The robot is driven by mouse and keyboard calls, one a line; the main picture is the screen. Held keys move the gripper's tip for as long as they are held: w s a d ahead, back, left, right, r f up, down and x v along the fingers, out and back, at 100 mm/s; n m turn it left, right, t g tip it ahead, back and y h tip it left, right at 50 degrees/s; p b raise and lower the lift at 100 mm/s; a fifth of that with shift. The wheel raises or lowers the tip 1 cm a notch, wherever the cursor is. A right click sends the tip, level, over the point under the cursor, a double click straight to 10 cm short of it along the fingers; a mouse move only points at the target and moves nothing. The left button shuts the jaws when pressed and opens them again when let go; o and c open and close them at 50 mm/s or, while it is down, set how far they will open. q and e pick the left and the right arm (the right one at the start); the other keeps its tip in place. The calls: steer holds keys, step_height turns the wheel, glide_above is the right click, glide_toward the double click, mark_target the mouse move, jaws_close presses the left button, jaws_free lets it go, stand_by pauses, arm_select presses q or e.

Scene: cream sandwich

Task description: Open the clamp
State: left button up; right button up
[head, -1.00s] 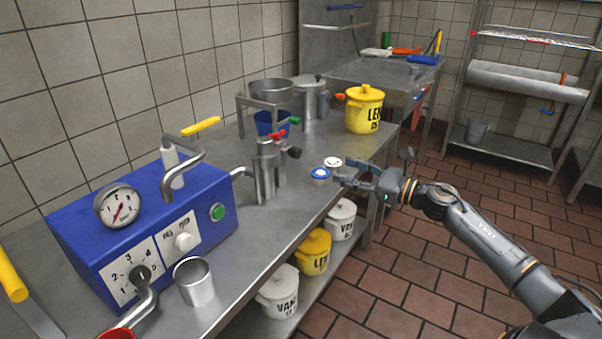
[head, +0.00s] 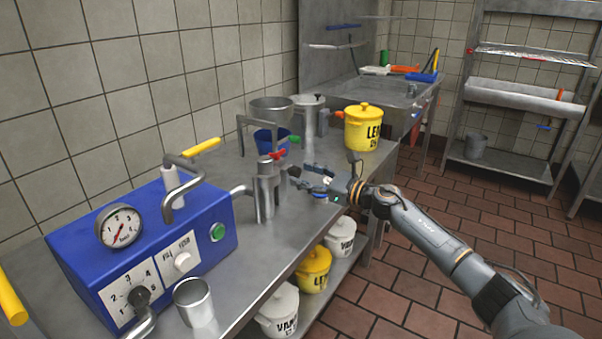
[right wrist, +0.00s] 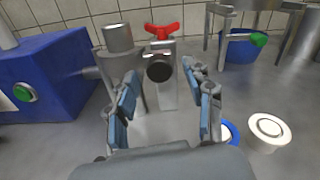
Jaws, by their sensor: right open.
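The clamp is on an upright metal fitting (head: 265,190) beside the blue machine; it has a red winged handle (head: 277,154) on top. In the right wrist view the red handle (right wrist: 163,30) stands upper middle, above a dark round knob (right wrist: 159,68) that faces me. My right gripper (head: 300,178) is open and empty, just right of the fitting and apart from the handle. In the right wrist view its blue-padded fingers (right wrist: 160,95) are spread on either side below the knob. My left gripper is not in view.
The blue machine (head: 150,240) with gauge and dials stands left. A metal cup (head: 194,300) is in front of it. A blue pot (head: 270,139) and yellow pot (head: 362,128) stand behind. White and blue round lids (right wrist: 268,130) lie right of the gripper. Tiled wall behind.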

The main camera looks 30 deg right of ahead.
steer(key=shift+x, duration=0.85)
jaws_close()
